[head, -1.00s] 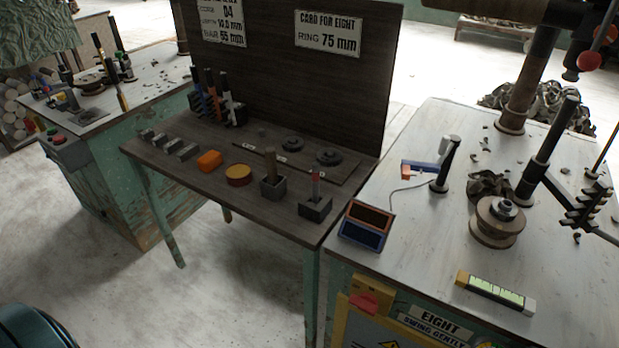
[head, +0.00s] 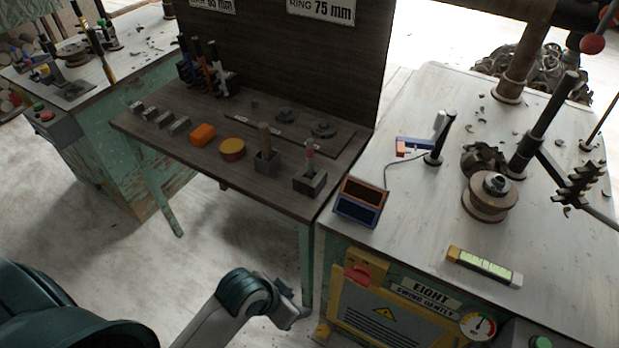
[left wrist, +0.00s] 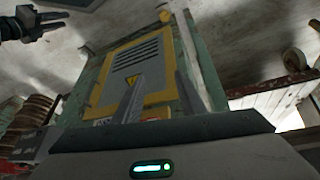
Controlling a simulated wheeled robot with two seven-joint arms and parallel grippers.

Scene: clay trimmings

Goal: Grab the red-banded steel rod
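The red-banded steel rod (head: 310,150) stands upright in a grey square block (head: 310,183) near the front right corner of the dark wooden table. Its lower end is hidden in the block. My left gripper (head: 292,309) is low in the head view, in front of the table and well below its top, apart from the rod. Its fingers are small and dark there, and their opening is unclear. The left wrist view shows the machine cabinet's front, not the rod. A dark pronged part at its upper left may be my right gripper; its state is unclear.
A wooden rod (head: 265,140) stands in a neighbouring block. An orange block (head: 203,134) and a round orange tin (head: 232,149) lie to the left. A dark backboard (head: 290,55) rises behind. The white-topped machine bench (head: 420,215) adjoins on the right.

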